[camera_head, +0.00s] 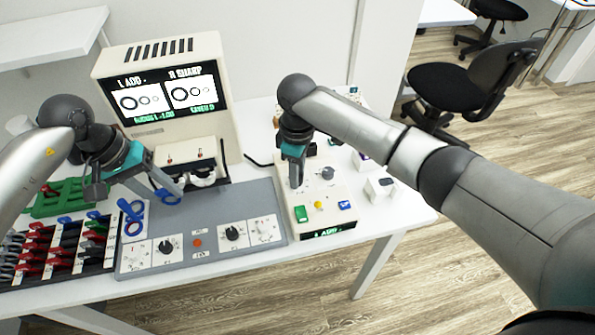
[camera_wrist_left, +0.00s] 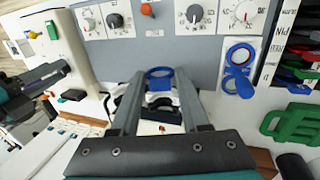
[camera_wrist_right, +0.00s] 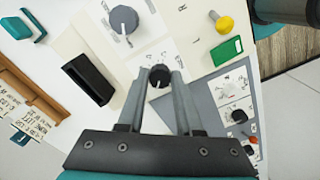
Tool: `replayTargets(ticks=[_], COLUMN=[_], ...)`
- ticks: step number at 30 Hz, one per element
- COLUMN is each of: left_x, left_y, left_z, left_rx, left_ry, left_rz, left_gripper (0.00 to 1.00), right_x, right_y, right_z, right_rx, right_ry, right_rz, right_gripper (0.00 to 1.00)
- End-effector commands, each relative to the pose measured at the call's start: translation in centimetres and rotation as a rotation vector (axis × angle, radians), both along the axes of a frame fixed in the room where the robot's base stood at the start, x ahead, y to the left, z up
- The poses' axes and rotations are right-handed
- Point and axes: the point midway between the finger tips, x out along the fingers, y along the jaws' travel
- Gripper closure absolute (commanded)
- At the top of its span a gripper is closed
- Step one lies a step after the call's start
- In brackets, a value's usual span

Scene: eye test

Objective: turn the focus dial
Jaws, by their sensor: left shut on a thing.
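The cream control box (camera_head: 340,190) stands right of the grey panel, with a grey knob (camera_head: 327,173) on top. My right gripper (camera_head: 296,186) points down at the box's left side. In the right wrist view, a small black dial with a white pointer line (camera_wrist_right: 160,77) sits between its fingertips; whether they press on it is unclear. The larger grey knob (camera_wrist_right: 124,20) is beside it. I cannot read which is the focus dial. My left gripper (camera_wrist_left: 160,76) is shut on a blue ring (camera_head: 166,196), above the grey panel.
The machine's screen (camera_head: 165,93) reads "L ADD" and "R SHARP". A rack of coloured lenses (camera_head: 62,248) and green frame (camera_head: 65,197) are further left.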

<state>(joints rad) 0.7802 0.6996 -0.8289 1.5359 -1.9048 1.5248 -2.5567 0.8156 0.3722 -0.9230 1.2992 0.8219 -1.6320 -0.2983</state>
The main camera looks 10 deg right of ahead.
Motion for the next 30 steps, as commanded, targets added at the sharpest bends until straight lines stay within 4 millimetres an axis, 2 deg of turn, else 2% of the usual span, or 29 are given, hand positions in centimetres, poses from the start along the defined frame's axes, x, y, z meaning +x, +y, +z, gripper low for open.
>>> replayTargets(ticks=[1, 8, 17, 23, 30], left_x=[0.0, 0.0, 0.0, 0.0, 0.0], left_y=[0.0, 0.0, 0.0, 0.0, 0.0], left_z=[0.0, 0.0, 0.0, 0.0, 0.0], left_rx=[0.0, 0.0, 0.0, 0.0, 0.0], left_ry=[0.0, 0.0, 0.0, 0.0, 0.0], left_rz=[0.0, 0.0, 0.0, 0.0, 0.0], left_gripper=[1.0, 1.0, 1.0, 1.0, 1.0], right_x=[0.1, 0.1, 0.1, 0.1, 0.1], right_y=[0.0, 0.0, 0.0, 0.0, 0.0], right_z=[0.1, 0.1, 0.3, 3.2, 8.4], right_rx=[0.001, 0.001, 0.0, 0.002, 0.002], right_ry=[-0.003, -0.002, -0.001, -0.005, -0.006], right_rz=[-0.001, -0.001, -0.001, 0.0, -0.001], right_gripper=[0.61, 0.36, 0.36, 0.36, 0.36])
